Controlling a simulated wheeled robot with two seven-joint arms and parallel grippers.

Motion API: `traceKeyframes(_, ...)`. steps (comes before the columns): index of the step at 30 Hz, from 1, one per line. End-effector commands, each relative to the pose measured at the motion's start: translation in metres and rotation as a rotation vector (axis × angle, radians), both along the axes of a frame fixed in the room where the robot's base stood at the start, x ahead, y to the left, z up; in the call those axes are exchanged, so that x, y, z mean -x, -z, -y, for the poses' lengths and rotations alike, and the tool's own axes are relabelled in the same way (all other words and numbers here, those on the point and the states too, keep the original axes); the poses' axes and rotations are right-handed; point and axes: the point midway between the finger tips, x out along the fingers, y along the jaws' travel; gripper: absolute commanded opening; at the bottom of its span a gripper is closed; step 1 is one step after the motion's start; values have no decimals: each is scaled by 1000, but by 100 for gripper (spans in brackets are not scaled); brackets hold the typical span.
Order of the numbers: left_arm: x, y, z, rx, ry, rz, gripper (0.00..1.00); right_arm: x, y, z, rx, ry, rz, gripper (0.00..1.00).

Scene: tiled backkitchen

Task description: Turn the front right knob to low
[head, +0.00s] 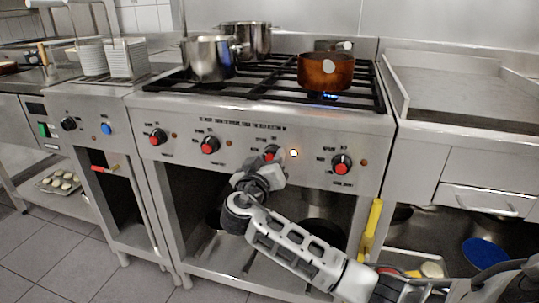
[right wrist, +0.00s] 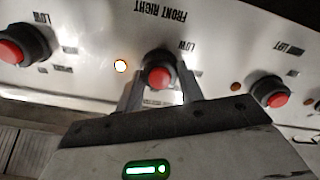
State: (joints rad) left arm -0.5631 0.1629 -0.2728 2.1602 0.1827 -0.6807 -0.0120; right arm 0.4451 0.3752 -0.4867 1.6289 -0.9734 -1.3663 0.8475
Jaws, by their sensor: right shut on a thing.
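The front right knob (head: 271,152) is black with a red cap, third from the left on the stove's front panel. In the right wrist view the same knob (right wrist: 160,74) sits between my fingers, near an upside-down "FRONT RIGHT" label. A "LOW" mark shows beside it. My right gripper (head: 267,165) reaches up from below and is shut on this knob; its fingers flank the knob in the right wrist view (right wrist: 160,88). I cannot tell exactly where the knob points. The indicator light (head: 293,153) beside it glows. My left gripper is not in view.
A copper pot (head: 326,72) stands over a blue flame (head: 322,95) at the front right burner. Steel pots (head: 208,58) stand at the back left. Other red-capped knobs (head: 341,164) flank the held one. A yellow handle (head: 371,225) stands below the panel at right.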

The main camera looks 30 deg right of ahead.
Motion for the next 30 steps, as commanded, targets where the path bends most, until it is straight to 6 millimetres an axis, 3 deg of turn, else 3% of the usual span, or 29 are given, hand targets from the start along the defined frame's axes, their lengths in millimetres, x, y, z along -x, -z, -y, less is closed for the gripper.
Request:
traceKeyframes(4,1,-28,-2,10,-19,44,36,1,-1,-1,89,0,-112,15)
traceKeyframes(25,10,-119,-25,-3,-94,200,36,1,0,-1,521,0,-619,15)
traceKeyframes(30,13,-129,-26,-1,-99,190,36,0,-1,-1,626,-1,-741,15)
